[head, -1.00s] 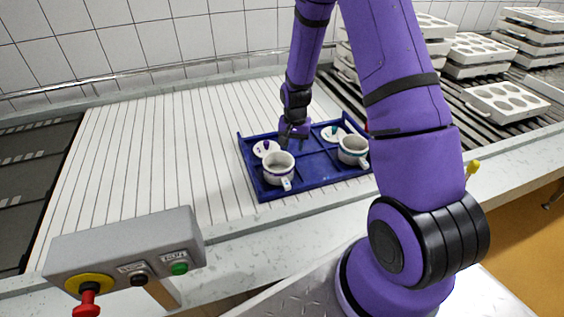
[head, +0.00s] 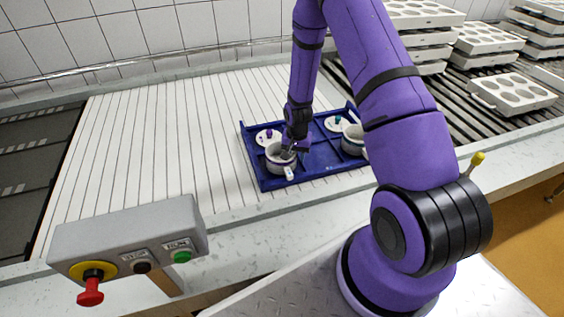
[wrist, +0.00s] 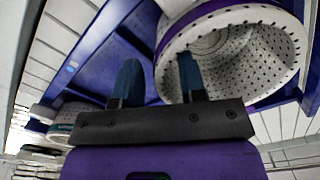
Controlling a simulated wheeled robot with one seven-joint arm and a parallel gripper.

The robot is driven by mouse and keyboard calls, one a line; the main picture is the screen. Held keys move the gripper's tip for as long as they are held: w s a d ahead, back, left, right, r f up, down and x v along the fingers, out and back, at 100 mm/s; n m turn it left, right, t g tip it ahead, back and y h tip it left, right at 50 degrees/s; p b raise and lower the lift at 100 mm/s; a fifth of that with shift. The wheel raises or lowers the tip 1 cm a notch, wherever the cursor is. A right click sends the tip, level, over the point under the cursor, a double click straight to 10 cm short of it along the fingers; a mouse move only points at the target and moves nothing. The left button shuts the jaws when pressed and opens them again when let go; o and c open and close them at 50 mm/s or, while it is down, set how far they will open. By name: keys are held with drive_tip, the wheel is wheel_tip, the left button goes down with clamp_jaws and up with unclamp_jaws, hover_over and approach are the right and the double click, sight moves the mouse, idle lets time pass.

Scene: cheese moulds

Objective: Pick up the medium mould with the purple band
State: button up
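The white perforated mould with the purple band (head: 281,167) stands in the left front part of the blue tray (head: 318,172). In the wrist view the mould (wrist: 275,65) shows its open mouth, purple band and holed wall. My gripper (head: 289,152) is at its rim in the head view. In the wrist view my gripper (wrist: 158,72) is open: one dark finger overlaps the mould's mouth, the other is outside its left wall. The rim appears to lie between the fingers, with no visible grip. A lid with a purple knob (head: 268,137) lies behind the mould.
A mould with a teal band (head: 354,143) stands at the tray's right, partly hidden by my arm. A lid with a teal knob (head: 338,123) lies behind it. A control box (head: 130,240) stands front left. Block mould stacks (head: 485,45) are back right. The ribbed surface left of the tray is clear.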

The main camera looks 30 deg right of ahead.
drive_tip(key=shift+f, duration=0.5)
clamp_jaws()
